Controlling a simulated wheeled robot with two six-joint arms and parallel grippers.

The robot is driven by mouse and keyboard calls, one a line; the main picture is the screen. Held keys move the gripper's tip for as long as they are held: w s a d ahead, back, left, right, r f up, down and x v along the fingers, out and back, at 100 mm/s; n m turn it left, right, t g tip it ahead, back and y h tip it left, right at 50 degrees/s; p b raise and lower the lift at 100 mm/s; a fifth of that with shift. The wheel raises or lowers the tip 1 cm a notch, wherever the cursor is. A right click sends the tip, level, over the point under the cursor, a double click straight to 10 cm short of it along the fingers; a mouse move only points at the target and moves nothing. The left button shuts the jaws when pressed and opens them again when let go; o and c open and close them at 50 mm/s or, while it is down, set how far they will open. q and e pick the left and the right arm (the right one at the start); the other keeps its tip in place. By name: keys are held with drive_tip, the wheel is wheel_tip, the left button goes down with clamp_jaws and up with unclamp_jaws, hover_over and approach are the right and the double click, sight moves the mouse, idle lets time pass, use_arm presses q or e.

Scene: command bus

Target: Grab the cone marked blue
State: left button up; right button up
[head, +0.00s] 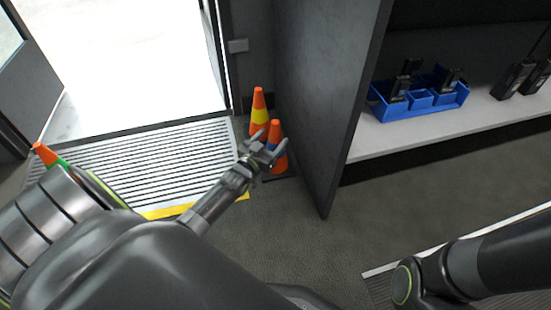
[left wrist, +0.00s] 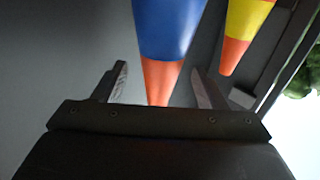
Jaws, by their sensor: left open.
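The cone marked blue (head: 278,161) is orange with a blue band and stands on the floor beside the dark partition. In the left wrist view its blue band (left wrist: 168,28) and orange tip show between the fingers, with a gap on each side. My left gripper (head: 265,147) is open at this cone and partly covers its band in the head view; it also shows in the left wrist view (left wrist: 162,92). A cone with a yellow band (head: 260,117) stands just behind and also shows in the left wrist view (left wrist: 240,30). My right gripper is out of view.
A cone with a green band (head: 45,154) stands at the left, partly hidden by my arm. The dark partition (head: 325,105) rises close to the right of the cones. A blue bin (head: 420,113) with radios sits on the shelf. A ribbed step (head: 150,160) lies at the doorway.

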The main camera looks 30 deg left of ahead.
use_arm(q)
drive_tip(key=shift+w+a+f+b, duration=0.15)
drive_tip(key=shift+w+b, duration=0.55)
drive_tip(key=shift+w, duration=0.75)
drive_tip(key=shift+c, duration=0.3)
clamp_jaws()
